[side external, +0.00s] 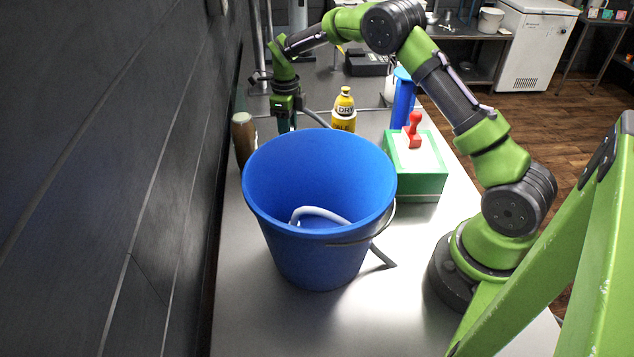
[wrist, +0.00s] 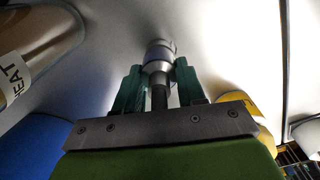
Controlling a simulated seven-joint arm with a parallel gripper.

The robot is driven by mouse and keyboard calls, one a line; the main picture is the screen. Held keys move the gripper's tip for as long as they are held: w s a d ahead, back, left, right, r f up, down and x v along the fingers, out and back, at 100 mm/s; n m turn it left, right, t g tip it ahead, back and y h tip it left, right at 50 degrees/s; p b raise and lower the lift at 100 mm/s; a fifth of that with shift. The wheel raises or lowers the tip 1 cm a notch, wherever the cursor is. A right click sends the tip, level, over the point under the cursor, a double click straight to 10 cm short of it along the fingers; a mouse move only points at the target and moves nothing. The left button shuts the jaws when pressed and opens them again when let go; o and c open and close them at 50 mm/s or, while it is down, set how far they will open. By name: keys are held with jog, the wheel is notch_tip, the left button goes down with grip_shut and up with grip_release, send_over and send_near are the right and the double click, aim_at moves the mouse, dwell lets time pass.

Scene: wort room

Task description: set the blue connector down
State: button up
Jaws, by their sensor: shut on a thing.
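My gripper (side external: 286,122) points down behind the blue bucket (side external: 290,255), whose rim hides its lower part in the side view. In the wrist view, the teal fingers of my gripper (wrist: 158,72) are closed on a connector (wrist: 158,56) with a grey, metal-like round head and a dark ribbed shaft. I see no blue on it. The head lies past the fingertips, close against the pale table surface; I cannot tell whether it touches. The connector is hidden in the side view.
A brown cylinder (side external: 243,139) stands left of my gripper, and a yellow bottle (side external: 344,108) to its right. A green box with a red handle (side external: 413,131) and a blue cylinder (side external: 402,104) stand farther right. A pale hose (side external: 318,213) lies in the bucket. A dark wall borders the left.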

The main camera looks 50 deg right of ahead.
jog(key=o, duration=1.2)
jog(key=shift+f, duration=0.1)
jog(key=shift+c, duration=0.2)
notch_tip(320, 180, up, 12)
jog(key=shift+r, duration=0.1)
jog(key=s+a+r+n+t+y, duration=0.1)
jog(key=s+a+r+n+t, duration=0.45)
jog(key=s+r+n, duration=0.8)
jog(key=s+a+f+n+t, duration=0.1)
jog(key=s+a+f+n, duration=0.1)
jog(key=s+n, duration=0.5)
jog(key=s+a+f+n+y, duration=0.1)
jog(key=s+a+f+n, duration=0.1)
jog(key=s+a+n, duration=0.2)
jog(key=s+n, duration=0.3)
jog(key=s, duration=0.2)
jog(key=shift+s+a+f+t, duration=0.2)
jog(key=shift+s+f+t, duration=0.05)
jog(key=shift+f+t, duration=0.15)
